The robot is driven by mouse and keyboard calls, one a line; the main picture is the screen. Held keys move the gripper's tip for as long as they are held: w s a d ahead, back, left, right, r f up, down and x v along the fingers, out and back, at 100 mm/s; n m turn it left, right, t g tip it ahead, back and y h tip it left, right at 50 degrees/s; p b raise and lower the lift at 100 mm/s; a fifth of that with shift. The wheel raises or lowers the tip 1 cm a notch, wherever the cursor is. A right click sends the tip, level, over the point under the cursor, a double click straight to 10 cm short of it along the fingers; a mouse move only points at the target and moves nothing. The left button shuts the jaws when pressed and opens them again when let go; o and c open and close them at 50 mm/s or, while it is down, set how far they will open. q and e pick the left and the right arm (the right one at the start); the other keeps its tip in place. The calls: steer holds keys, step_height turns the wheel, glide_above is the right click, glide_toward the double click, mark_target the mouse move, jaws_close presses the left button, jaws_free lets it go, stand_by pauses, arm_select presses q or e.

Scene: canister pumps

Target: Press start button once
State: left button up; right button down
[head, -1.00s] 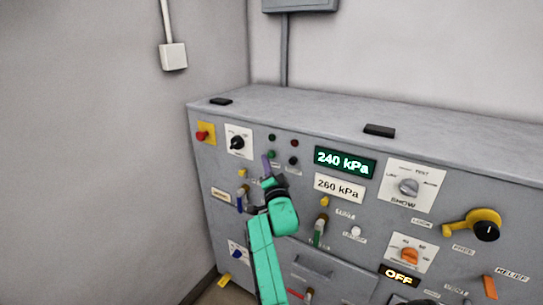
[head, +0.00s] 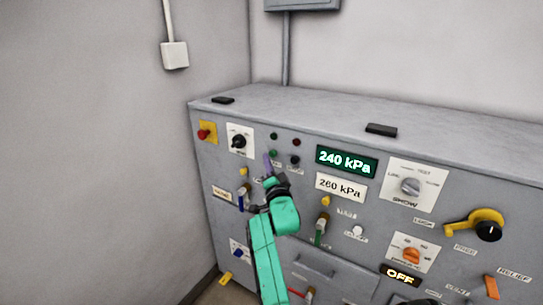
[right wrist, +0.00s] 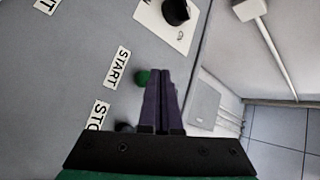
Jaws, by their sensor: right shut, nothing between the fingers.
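The green start button (head: 274,153) sits on the upper left of the grey panel's front. In the right wrist view the green button (right wrist: 142,77) shows beside the START label (right wrist: 117,68), partly hidden by my fingers. My right gripper (head: 266,158) is shut and empty, its purple fingertips just left of the button in the head view. In the wrist view the fingertips (right wrist: 165,76) lie close beside the button. I cannot tell whether they touch it. My left gripper is not in view.
The black stop button (head: 295,160) is just right of the start button. A black knob (head: 239,142) on a white plate and a red button (head: 204,134) on a yellow plate lie to the left. A green display (head: 346,161) reads 240 kPa.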

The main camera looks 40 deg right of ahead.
steer(key=shift+d, duration=0.1)
stand_by(0.7)
steer(key=shift+w+d, duration=0.15)
steer(key=shift+d, duration=0.2)
steer(key=shift+w+d, duration=0.15)
steer(key=shift+d, duration=0.3)
stand_by(0.7)
steer(key=shift+s+a+p, duration=0.3)
steer(key=shift+a+p, duration=0.1)
steer(key=shift+a, duration=0.5)
